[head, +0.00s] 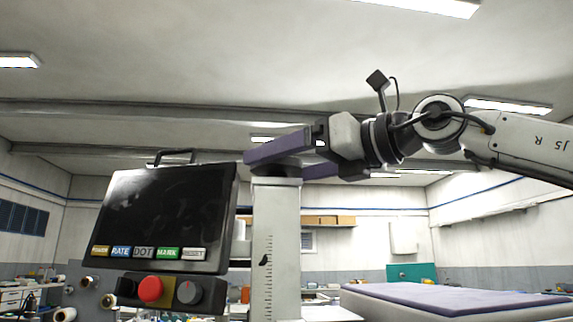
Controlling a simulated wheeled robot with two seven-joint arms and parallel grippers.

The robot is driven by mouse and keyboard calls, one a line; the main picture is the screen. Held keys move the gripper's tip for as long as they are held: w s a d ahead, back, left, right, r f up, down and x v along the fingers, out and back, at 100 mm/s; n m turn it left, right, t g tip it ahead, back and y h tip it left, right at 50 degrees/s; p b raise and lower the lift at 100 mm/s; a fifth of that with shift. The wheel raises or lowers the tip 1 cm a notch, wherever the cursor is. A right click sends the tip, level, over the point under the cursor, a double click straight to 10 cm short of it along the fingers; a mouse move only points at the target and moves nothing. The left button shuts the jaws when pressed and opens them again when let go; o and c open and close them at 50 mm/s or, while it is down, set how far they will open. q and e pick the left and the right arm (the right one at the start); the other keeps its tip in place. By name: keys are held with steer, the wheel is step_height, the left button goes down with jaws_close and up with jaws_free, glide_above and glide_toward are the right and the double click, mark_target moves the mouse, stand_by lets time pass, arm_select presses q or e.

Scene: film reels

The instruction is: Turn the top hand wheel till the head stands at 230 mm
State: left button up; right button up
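A pale upright column (286,235) stands at the centre, with a millimetre scale on its front and a small black pointer (264,260) beside the marks. The scale numbers are too small to read. My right gripper (274,165), with purple fingers, reaches in from the right at the column's top. Its fingers are apart, one in front and one farther back. A dark, flat rim, likely the top hand wheel (276,181), shows just under the near finger; the rest is hidden. Whether the fingers press on it I cannot tell. My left gripper is not in view.
A dark display panel (165,215) with coloured buttons stands close left of the column. Below it are a red button (150,289) and a grey knob (189,292). A purple-topped table (455,297) is at the right.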

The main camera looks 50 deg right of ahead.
steer(key=shift+s, duration=0.1)
steer(key=s+b, duration=0.1)
steer(key=s, duration=0.9)
steer(key=shift+d, duration=0.45)
